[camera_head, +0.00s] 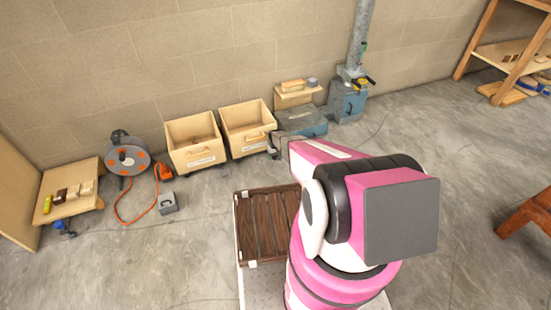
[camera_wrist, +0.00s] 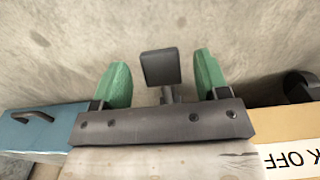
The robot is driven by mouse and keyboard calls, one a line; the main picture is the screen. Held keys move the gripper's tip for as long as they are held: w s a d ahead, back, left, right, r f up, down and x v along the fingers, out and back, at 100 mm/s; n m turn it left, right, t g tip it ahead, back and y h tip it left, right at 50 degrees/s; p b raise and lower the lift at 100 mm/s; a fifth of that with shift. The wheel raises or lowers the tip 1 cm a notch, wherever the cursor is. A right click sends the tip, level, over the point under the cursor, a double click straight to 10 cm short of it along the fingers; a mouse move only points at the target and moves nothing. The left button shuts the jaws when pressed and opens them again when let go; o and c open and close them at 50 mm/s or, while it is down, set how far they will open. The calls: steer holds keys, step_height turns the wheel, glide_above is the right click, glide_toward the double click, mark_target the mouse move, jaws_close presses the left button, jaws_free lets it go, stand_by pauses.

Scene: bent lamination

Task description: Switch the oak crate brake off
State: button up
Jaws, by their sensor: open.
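Two open wooden crates stand by the wall in the head view: a left crate (camera_head: 182,131) and a right crate (camera_head: 236,113), each with a front handle and a white label too small to read. I cannot tell by look which is oak. In the wrist view, my gripper (camera_wrist: 160,82) is open, its green fingers on either side of a dark grey square pedal or lever head (camera_wrist: 160,67), with gaps visible on both sides. A label (camera_wrist: 290,158) ending "K OFF" is at the lower right below a tan wooden edge (camera_wrist: 270,122).
A blue-grey box (camera_head: 308,121) stands right of the crates; a blue body (camera_wrist: 40,132) shows at left in the wrist view. A cable reel (camera_head: 128,156) with orange cord lies left. A slatted dark wood panel (camera_head: 265,228) is beside my arm. Open floor lies right.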

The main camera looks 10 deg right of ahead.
mark_target(275, 156)
steer(key=shift+f, duration=0.55)
jaws_close()
steer(key=shift+r+g, duration=0.4)
steer(key=shift+g, duration=0.3)
jaws_free()
steer(key=shift+w+a+r, duration=0.1)
steer(key=shift+w+r, duration=0.05)
steer(key=shift+r, duration=1.1)
steer(key=shift+w+r, duration=0.2)
steer(key=shift+r, duration=1.05)
steer(key=shift+w+a+r, duration=0.1)
steer(key=shift+w+r, duration=0.05)
steer(key=shift+r, duration=1.1)
